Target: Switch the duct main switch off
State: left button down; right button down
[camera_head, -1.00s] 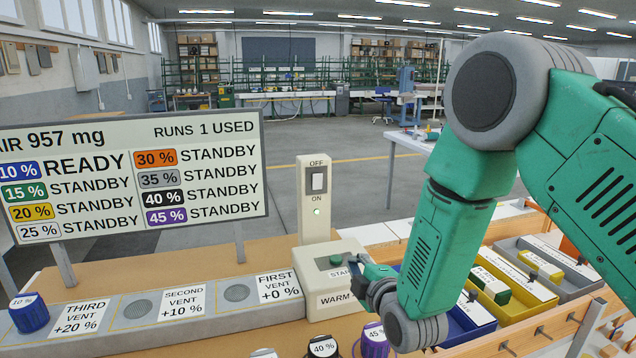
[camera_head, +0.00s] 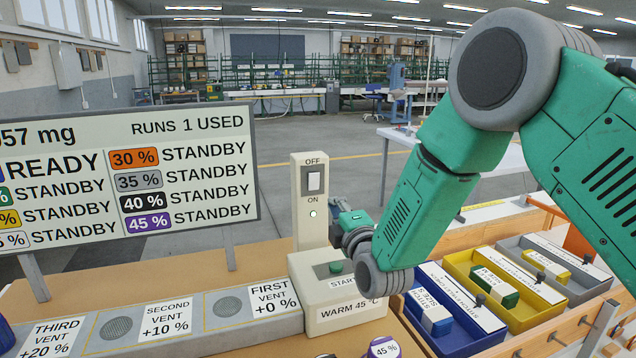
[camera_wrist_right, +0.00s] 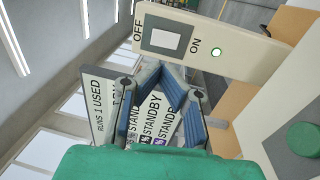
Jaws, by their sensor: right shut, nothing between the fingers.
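The duct main switch is a cream post (camera_head: 311,235) with a white rocker (camera_head: 314,181) between the words OFF above and ON below. A small round lamp (camera_head: 313,214) on it looks lit; in the wrist view the lamp (camera_wrist_right: 216,51) glows green. The rocker (camera_wrist_right: 165,40) shows there too, but I cannot tell which way it is tipped. My right gripper (camera_head: 343,209) is shut and empty, just right of the post at about lamp height. In the wrist view its fingertips (camera_wrist_right: 161,70) are near the post's edge; contact is unclear. My left gripper is not in view.
A cream box (camera_head: 345,312) with a green START button stands in front of the post. The status board (camera_head: 130,180) stands left, the vent rail (camera_head: 215,320) below it. Blue, yellow and grey trays (camera_head: 560,265) lie right. A purple-ringed 45 % knob (camera_head: 384,346) is at the bottom.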

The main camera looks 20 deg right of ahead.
aim_at(316, 178)
jog(key=w, duration=0.3)
jog(key=w+r, duration=0.1)
jog(key=w, duration=0.3)
jog(key=w+p, duration=0.1)
jog(key=w, duration=0.3)
jog(key=shift+a+r, duration=0.25)
jog(key=shift+w, duration=0.2)
jog(key=shift+r, duration=0.1)
jog(key=shift+d, duration=0.1)
